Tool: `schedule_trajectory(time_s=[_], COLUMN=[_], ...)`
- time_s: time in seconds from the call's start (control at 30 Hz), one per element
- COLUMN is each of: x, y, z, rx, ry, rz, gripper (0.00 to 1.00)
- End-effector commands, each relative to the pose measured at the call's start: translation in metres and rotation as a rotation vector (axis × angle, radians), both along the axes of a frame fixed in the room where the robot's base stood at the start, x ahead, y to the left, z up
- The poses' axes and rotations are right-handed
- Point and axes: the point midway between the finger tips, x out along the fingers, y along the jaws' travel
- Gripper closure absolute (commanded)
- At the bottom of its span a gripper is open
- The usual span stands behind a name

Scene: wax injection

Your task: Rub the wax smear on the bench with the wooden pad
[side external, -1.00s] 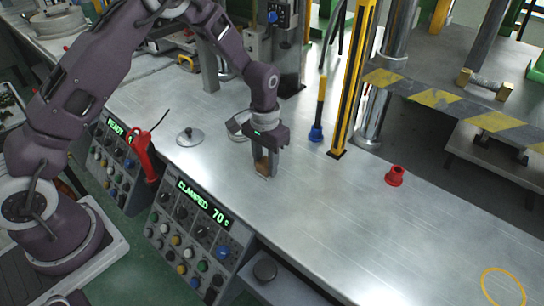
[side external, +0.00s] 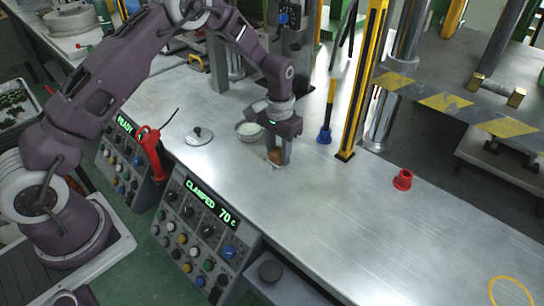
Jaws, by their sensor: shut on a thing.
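My gripper (side external: 277,157) points down at the bench (side external: 335,215), near its middle. Its jaws are shut on the brown wooden pad (side external: 273,156), which is mostly hidden by the fingers. The pad is low, at or just above the metal surface; I cannot tell whether it touches. A small pale patch (side external: 273,164), perhaps the wax smear, shows just at the pad's lower edge. The rest of that spot is hidden by the pad and fingers.
A metal bowl (side external: 249,130) stands close behind my gripper, with a knobbed lid (side external: 199,136) to the left. The bench front is clear.

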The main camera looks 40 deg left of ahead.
Motion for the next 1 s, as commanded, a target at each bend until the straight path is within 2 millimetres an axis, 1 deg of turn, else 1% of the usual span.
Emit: schedule_trajectory(time_s=[0.3, 0.33, 1.0], x=[0.029, 0.028, -0.035], y=[0.000, 0.000, 0.000], z=[0.000, 0.000, 0.000], rx=[0.000, -0.001, 0.000], ry=[-0.001, 0.002, 0.004], rz=[0.000, 0.000, 0.000], gripper=[1.00, 1.00, 1.00])
